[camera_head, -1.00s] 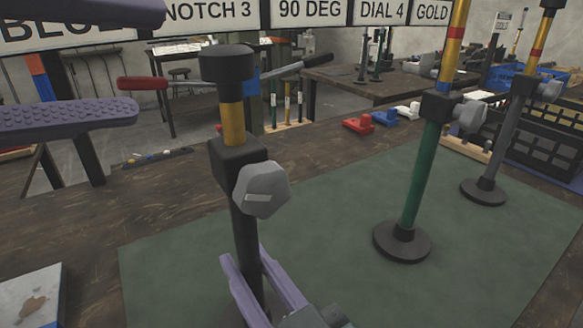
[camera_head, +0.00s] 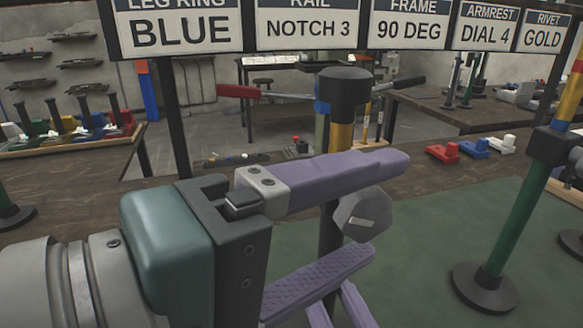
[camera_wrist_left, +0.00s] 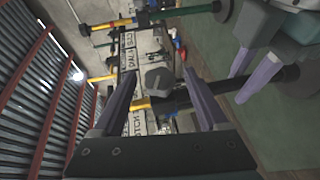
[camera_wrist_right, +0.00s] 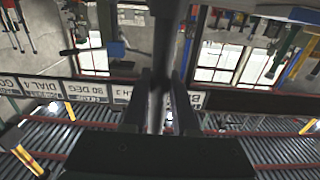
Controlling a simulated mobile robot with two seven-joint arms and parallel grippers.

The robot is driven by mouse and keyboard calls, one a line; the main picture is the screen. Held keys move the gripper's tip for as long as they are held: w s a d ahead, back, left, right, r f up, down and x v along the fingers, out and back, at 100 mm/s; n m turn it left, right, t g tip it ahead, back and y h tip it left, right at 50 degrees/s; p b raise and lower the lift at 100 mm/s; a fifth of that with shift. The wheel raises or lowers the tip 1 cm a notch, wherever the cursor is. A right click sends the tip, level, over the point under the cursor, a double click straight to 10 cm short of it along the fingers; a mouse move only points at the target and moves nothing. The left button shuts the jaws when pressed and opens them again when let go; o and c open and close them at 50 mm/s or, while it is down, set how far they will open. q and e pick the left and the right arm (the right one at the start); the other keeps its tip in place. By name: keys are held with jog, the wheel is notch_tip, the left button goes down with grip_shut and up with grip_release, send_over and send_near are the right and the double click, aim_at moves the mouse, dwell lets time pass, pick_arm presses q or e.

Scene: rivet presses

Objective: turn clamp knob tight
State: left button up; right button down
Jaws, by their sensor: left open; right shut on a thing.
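A grey faceted clamp knob (camera_head: 363,215) with a pale mark sits on the side of a dark post (camera_head: 330,235) with a gold upper section, blue band and black top. My left gripper (camera_head: 388,208) is open, its purple fingers above and below the knob. In the left wrist view the knob (camera_wrist_left: 158,78) shows between the open fingers, apart from both; how deep it sits between them I cannot tell. The upper finger and hand hide the clamp block. My right gripper (camera_wrist_right: 161,82) is shut on the dark post (camera_wrist_right: 163,45), below the knob.
A green post (camera_head: 507,215) on a round base stands to the right on the green mat (camera_head: 420,265). Red (camera_head: 441,153) and blue (camera_head: 474,148) blocks lie at the bench's back. A sign row (camera_head: 310,28) reads BLUE, NOTCH 3, 90 DEG, DIAL 4, GOLD.

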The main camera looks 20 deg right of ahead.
aim_at(392, 204)
pick_arm(q)
jog(key=x, duration=0.4)
grip_shut()
dwell(0.6)
